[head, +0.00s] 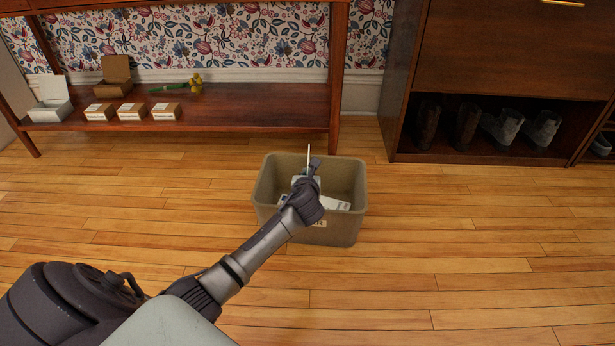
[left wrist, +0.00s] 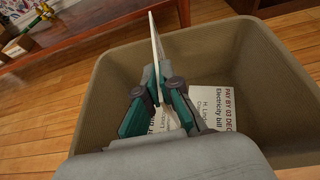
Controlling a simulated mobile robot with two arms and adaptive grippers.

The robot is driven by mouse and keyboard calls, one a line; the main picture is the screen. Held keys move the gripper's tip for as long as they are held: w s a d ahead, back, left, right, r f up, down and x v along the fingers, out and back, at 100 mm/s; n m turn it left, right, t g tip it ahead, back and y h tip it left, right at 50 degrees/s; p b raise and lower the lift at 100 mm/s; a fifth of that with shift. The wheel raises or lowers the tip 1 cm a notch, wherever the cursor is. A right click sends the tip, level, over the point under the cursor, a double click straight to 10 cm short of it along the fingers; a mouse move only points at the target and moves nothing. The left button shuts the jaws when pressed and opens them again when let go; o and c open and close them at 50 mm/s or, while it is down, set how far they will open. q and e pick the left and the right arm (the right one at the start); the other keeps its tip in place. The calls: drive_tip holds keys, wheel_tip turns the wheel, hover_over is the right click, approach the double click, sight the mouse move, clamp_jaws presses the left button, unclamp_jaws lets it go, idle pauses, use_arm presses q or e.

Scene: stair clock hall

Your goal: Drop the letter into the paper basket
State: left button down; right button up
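The paper basket (head: 345,228) is an open beige-brown bin on the wooden floor, and its wall also shows in the left wrist view (left wrist: 90,115). My left gripper (head: 311,168) is over the basket's opening, pointing away from me. In the left wrist view, its teal-padded fingers (left wrist: 158,75) are shut on a thin pale sheet, the letter (left wrist: 155,38), seen nearly edge-on. The letter stands upright above the fingers in the head view (head: 308,156). White printed papers lie inside the basket, one reading "Electricity bill" (left wrist: 222,107). My right gripper is in neither view.
A wooden console table's lower shelf (head: 235,105) behind the basket holds small boxes (head: 131,111) and a yellow flower (head: 195,83). A dark cabinet (head: 490,60) with boots stands at the right. The floor around the basket is clear.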

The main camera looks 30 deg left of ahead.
use_arm(q)
drive_tip(key=c, duration=1.2)
unclamp_jaws()
drive_tip(key=shift+c, duration=0.2)
drive_tip(key=v, duration=1.2)
